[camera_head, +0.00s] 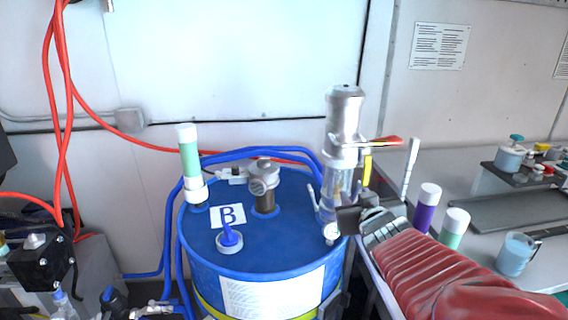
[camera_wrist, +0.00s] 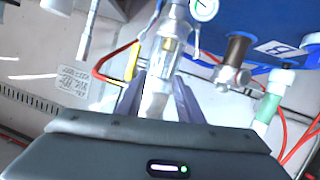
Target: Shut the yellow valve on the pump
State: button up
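The pump (camera_head: 343,125) stands upright on the blue drum marked B, with a metal top and a clear lower section. Its yellow valve handle (camera_head: 367,170) hangs nearly vertical on the pump's right side, below a red handle (camera_head: 382,141) that points right. In the wrist view, the yellow handle (camera_wrist: 132,62) is just left of the fingers, next to the red one. My gripper (camera_head: 352,214) is low at the pump's right side. In the wrist view, my gripper's fingers (camera_wrist: 158,98) are apart, with the pump body between or behind them; contact cannot be told.
The blue drum (camera_head: 258,262) carries a grey fitting (camera_head: 263,185), a blue-capped plug (camera_head: 229,238) and a green-white tube (camera_head: 190,160). Blue and red hoses run on the left. Purple and green bottles (camera_head: 427,205) stand close right of the pump, by a grey bench.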

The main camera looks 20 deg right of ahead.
jog(key=s+d+f+t+y, duration=0.1)
jog(key=s+d+f+t, duration=0.1)
jog(key=s+d+t, duration=0.2)
jog(key=d, duration=0.3)
jog(key=shift+s+d+f, duration=0.15)
jog(key=shift+s+d, duration=0.1)
jog(key=shift+d, duration=0.15)
jog(key=shift+w, duration=0.1)
send_near(367, 174)
jog(key=x, duration=0.8)
jog(key=shift+c, duration=0.7)
grip_shut()
